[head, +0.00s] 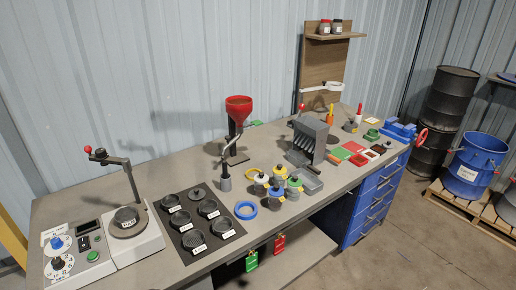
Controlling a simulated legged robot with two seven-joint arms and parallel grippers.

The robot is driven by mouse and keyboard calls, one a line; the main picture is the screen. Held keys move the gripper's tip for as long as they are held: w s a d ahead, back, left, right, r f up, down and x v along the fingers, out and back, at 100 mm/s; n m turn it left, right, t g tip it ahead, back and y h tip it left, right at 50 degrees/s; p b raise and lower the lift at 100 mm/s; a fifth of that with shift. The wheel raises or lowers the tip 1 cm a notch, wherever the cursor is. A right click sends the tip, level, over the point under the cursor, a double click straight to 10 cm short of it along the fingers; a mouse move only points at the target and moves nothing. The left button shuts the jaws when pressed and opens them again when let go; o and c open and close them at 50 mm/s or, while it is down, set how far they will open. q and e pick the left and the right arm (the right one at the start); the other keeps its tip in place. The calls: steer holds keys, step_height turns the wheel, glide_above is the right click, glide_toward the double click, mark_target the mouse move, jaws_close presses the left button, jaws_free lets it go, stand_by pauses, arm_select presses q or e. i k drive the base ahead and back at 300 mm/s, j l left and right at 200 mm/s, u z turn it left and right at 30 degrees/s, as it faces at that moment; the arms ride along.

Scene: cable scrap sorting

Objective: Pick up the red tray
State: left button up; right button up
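Small flat red pieces lie in a cluster at the right part of the grey workbench (150,170) in the head view. One flat red square (358,160) lies nearest the front edge, and another red-rimmed piece (370,154) with a pale middle lies just beside it. They are too small to tell for sure which is the red tray. A green flat square (341,153) lies to their left. Neither of my grippers is in view.
A grey slotted block (308,140) stands left of the cluster, a blue vise (400,131) behind right. Blue drawers (375,207) stand below.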

mark_target(357, 160)
steer(key=i+l+u, duration=0.3)
steer(key=l+u, duration=0.15)
steer(key=i+l+u, duration=0.2)
steer(key=l+u, duration=0.25)
steer(key=i+l+u, duration=0.1)
steer(key=l+u, duration=0.4)
steer(key=l, duration=0.2)
steer(key=l+u, duration=0.45)
steer(key=l, duration=0.15)
steer(key=k+l+u, duration=0.1)
steer(key=l+u, duration=0.35)
steer(key=l, duration=0.15)
